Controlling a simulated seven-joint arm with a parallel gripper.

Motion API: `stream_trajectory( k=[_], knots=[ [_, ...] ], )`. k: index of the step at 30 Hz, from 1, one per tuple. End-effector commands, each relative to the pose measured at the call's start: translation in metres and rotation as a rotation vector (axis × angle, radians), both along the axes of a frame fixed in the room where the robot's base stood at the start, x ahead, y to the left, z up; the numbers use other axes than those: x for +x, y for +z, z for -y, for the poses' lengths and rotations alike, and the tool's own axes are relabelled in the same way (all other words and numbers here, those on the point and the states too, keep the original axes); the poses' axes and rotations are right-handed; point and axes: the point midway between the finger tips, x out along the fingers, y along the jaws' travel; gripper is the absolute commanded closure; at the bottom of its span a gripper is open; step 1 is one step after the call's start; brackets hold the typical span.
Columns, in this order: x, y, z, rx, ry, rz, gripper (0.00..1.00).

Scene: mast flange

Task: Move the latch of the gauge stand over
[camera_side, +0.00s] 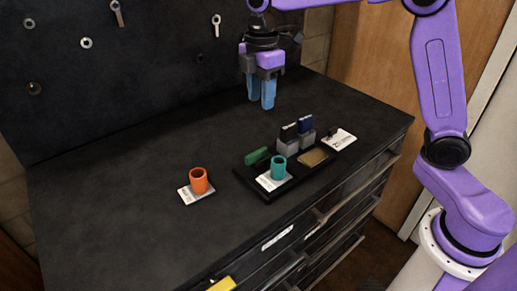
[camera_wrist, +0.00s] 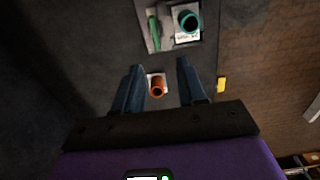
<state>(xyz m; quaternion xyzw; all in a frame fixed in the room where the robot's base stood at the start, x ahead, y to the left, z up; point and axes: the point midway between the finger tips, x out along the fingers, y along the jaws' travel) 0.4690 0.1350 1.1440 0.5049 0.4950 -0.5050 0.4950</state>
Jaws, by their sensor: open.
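My gripper (camera_side: 261,103) hangs above the back of the dark worktop, fingers pointing down, open and empty. In the wrist view its fingers (camera_wrist: 159,66) stand apart with nothing between them at their height. Nothing in view is clearly marked as the gauge stand. A grey two-part stand (camera_side: 296,143) holds a black and a blue upright piece.
A black tray (camera_side: 244,178) holds a green block (camera_side: 256,156), a teal cup (camera_side: 278,168) and a tan pad (camera_side: 314,157). An orange cup (camera_side: 199,181) stands left on a white card. A yellow object (camera_side: 222,285) is at the front edge. The left worktop is clear.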

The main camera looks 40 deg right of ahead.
Motion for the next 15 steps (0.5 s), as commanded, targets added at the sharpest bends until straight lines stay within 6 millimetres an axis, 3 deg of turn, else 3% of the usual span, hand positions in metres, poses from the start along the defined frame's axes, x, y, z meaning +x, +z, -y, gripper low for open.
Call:
stream_trajectory(
  k=[3, 8, 15],
  knots=[
    [0.011, 0.000, 0.002, 0.000, 0.017, -0.001, 0.60],
    [0.013, -0.010, 0.003, -0.002, 0.022, -0.003, 0.60],
    [0.012, -0.049, 0.004, -0.003, 0.021, -0.005, 0.60]
  ],
)
